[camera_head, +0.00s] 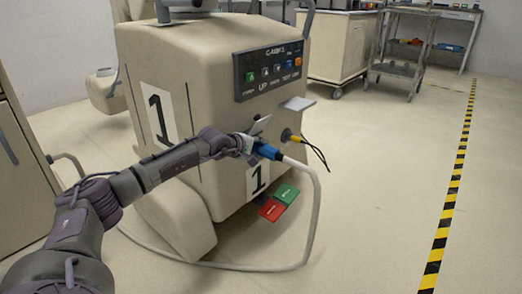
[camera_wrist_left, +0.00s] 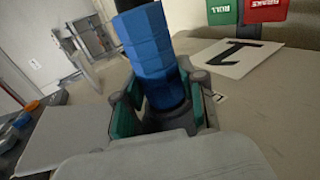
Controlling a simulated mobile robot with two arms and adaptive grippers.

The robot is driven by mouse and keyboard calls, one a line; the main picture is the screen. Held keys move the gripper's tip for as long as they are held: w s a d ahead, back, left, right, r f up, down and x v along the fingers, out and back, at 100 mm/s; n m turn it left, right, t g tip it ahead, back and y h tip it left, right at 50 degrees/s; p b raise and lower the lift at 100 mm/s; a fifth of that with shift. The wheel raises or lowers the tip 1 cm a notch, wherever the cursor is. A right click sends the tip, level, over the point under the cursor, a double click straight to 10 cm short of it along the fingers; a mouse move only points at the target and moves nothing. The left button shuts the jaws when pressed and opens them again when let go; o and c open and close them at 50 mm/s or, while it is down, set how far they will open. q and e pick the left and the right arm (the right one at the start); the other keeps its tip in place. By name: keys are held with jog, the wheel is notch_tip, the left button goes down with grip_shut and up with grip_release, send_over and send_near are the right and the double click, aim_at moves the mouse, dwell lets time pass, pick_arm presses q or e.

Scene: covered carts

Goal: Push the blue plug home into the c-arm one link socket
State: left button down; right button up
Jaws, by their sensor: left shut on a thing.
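The blue plug (camera_head: 268,151) is at the lower front of the beige c-arm one unit (camera_head: 215,110), with a white cable (camera_head: 317,200) leaving its right end. My left gripper (camera_head: 250,146) is shut on it. In the left wrist view the blue plug (camera_wrist_left: 150,45) stands between the two green-lined fingers of the gripper (camera_wrist_left: 160,112), its faceted body reaching up out of the jaws. The socket is hidden by the gripper and plug, so I cannot tell how deep the plug sits. My right gripper is in neither view.
A yellow connector (camera_head: 292,138) with black leads sits just right of the plug. The white cable loops across the floor. Floor toward the striped line (camera_head: 451,190) is clear.

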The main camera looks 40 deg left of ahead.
aim_at(284, 160)
pick_arm(q)
jog(key=shift+a+r, duration=0.1)
jog(key=shift+a, duration=0.1)
jog(key=c, duration=0.6)
grip_release()
jog(key=shift+d, duration=0.55)
jog(key=d, duration=0.3)
jog(key=d+b, duration=0.1)
jog(key=d, duration=0.5)
jog(key=shift+s+f, duration=0.2)
jog(key=shift+s, duration=0.15)
jog(key=s+d+r+m+g+h+p, duration=0.1)
jog(key=s+d+r+p, duration=0.3)
jog(key=p, duration=0.6)
jog(key=s+d+r+m+g+h+p, duration=0.1)
jog(key=s+d+r+m+g+p, duration=0.2)
jog(key=r+p, duration=0.4)
jog(key=s+d+r+m+g+h+p, duration=0.1)
jog(key=s+d+r+m+g+p, duration=0.2)
jog(key=s+p, duration=0.4)
jog(key=shift+s+d+r+p, duration=0.25)
jog(key=shift+d+r+p, duration=0.8)
jog(key=shift+p, duration=2.4)
